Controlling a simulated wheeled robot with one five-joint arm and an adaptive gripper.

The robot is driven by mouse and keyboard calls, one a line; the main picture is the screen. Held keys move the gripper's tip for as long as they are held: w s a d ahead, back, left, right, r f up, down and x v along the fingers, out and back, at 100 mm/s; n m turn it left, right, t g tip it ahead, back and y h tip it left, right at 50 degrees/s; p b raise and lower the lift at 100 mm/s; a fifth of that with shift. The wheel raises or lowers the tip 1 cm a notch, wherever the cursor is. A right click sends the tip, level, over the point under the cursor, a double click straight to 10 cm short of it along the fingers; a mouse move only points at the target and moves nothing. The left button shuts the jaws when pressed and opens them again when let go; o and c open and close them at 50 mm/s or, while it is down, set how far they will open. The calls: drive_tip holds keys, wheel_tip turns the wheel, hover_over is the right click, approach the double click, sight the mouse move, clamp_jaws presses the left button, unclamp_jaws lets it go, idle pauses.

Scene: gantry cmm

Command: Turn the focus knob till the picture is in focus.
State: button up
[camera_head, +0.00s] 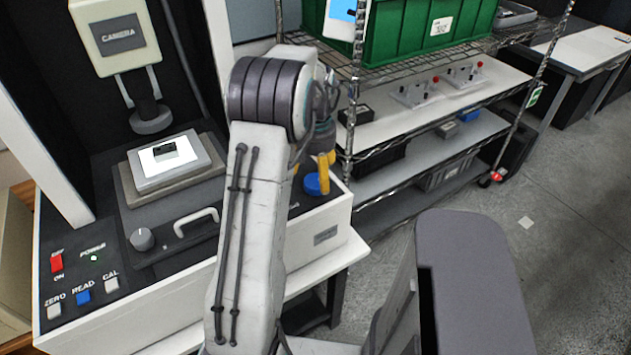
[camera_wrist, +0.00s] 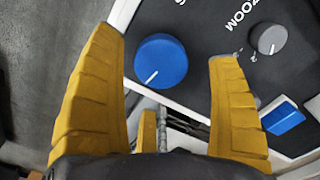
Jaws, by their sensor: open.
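A round blue knob (camera_wrist: 160,61) with a white pointer line sits on the dark panel of the machine. Only the end of its label shows, an "S". The blue knob also shows in the head view (camera_head: 313,185), at the right end of the machine's front deck. My gripper (camera_wrist: 166,52) is open, with one yellow finger on each side of the blue knob in the wrist view. Gaps show between the knob and both fingers; I cannot tell the height above the panel. In the head view my arm covers part of the deck. No focused or blurred picture can be made out.
A grey knob (camera_wrist: 268,38) beside the label ZOOM is just right of the right finger. A blue rectangular piece (camera_wrist: 282,117) lies below it. The camera column (camera_head: 118,36) stands over a stage (camera_head: 130,190) at left. A wire shelf (camera_head: 440,160) stands behind my arm.

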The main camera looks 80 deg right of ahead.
sight(315, 181)
drive_tip(key=shift+f, duration=1.7)
drive_tip(key=c, duration=1.2)
drive_tip(key=m, duration=0.5)
drive_tip(key=shift+b, duration=0.3)
drive_tip(key=shift+a+f, duration=0.1)
drive_tip(key=o, duration=1.2)
drive_tip(key=shift+w, duration=0.1)
wheel_tip(315, 181, up, 12)
